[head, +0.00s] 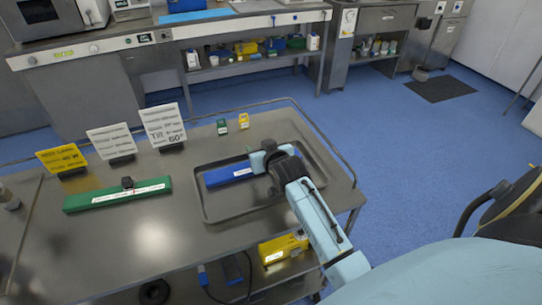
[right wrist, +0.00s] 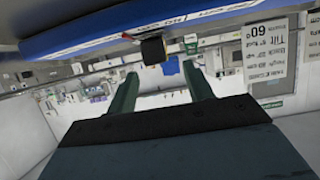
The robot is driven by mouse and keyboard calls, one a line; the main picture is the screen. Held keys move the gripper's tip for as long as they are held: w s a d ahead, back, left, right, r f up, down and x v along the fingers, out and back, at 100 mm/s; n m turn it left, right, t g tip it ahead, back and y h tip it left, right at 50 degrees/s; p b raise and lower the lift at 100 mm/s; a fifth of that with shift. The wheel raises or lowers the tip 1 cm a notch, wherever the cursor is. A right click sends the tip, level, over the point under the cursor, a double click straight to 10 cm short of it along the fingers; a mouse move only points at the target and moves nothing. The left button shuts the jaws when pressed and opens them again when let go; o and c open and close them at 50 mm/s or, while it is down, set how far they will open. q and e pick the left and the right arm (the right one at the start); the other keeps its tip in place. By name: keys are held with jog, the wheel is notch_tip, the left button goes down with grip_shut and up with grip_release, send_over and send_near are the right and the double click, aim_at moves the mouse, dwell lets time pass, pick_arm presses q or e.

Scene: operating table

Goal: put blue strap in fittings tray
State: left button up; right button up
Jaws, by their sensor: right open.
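The blue strap (head: 228,174) lies in the grey metal tray (head: 207,212), on the right half of the steel table. Its right part is hidden behind my right gripper (head: 262,160). In the right wrist view the blue strap (right wrist: 90,38) with its black buckle (right wrist: 152,49) crosses the top of the picture. My right gripper's two fingers (right wrist: 160,72) are apart with nothing between them; the strap shows just past their tips. My left gripper is not in view.
A green strap (head: 95,200) lies left of the tray. A yellow sign (head: 62,158) and two white signs (head: 112,142) (head: 164,125) stand behind it. Small green (head: 222,127) and yellow (head: 243,121) boxes stand behind the tray. The table's front left is clear.

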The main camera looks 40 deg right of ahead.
jog(key=p+v, duration=0.1)
jog(key=v, duration=0.9)
jog(key=shift+s, duration=0.4)
